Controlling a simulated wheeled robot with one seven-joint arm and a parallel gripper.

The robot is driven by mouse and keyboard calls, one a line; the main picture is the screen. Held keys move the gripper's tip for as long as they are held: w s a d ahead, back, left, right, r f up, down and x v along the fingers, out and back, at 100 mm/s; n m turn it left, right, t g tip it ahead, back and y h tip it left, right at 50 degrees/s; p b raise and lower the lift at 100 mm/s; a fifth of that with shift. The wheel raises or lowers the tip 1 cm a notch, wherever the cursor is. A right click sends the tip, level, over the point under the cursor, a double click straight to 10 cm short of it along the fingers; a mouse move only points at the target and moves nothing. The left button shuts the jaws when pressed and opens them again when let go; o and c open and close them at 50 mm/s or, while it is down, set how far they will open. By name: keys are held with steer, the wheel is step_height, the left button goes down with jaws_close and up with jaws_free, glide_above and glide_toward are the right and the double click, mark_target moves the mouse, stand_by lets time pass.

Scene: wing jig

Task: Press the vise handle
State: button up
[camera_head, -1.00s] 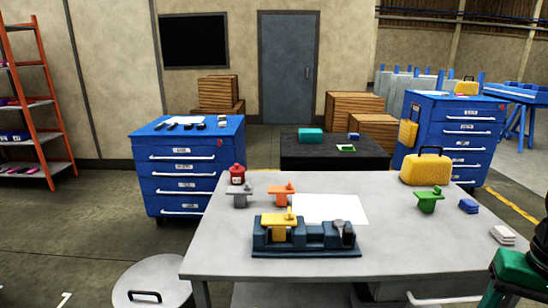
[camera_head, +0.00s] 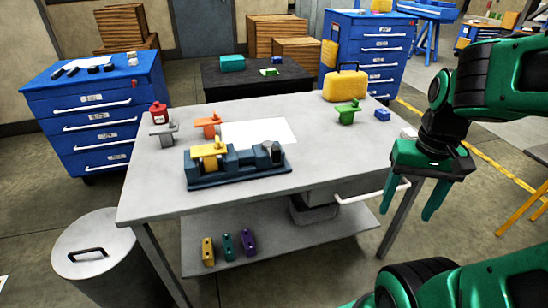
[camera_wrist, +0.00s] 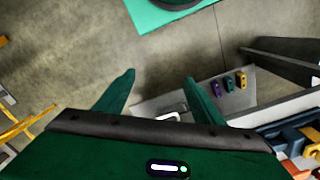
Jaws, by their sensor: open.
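The blue vise (camera_head: 238,165) sits on the grey table, with a yellow part (camera_head: 209,153) in its left end. A dark grey round-ended piece, which may be the vise handle (camera_head: 272,151), stands at its right end. My green gripper (camera_head: 407,207) hangs at the right, off the table's right edge and apart from the vise. Its fingers point down, spread and empty. The wrist view shows the same spread fingers (camera_wrist: 160,82) over bare floor, with part of the blue vise (camera_wrist: 289,137) at the lower right.
A white sheet (camera_head: 259,132) lies behind the vise. A lower shelf (camera_head: 290,240) holds small coloured parts.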

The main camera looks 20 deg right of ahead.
steer(key=shift+s+r, duration=0.15)
steer(key=shift+s, duration=0.2)
steer(key=c, duration=0.5)
steer(key=shift+s+r, duration=0.15)
steer(key=shift+r, duration=0.1)
steer(key=c, duration=0.5)
steer(key=w, duration=0.3)
steer(key=w+r+h, duration=0.1)
steer(key=w, duration=0.2)
steer(key=w+r+n+h, duration=0.1)
steer(key=w, duration=0.2)
steer(key=shift+w, duration=0.2)
jaws_close()
steer(key=w+a+r+n+t+h, duration=0.1)
steer(key=w+a+r+h, duration=0.1)
steer(key=w+a, duration=0.7)
steer(key=w+a+n+t+h, duration=0.1)
steer(key=w+a, duration=0.4)
steer(key=a, duration=0.6)
steer(key=w+a+n+t+h, duration=0.1)
steer(key=w+a, duration=0.4)
steer(key=a, duration=0.6)
steer(key=shift+w+a+r+n+t, duration=0.2)
steer(key=shift+a+r+n+t, duration=0.15)
steer(key=shift+t, duration=0.45)
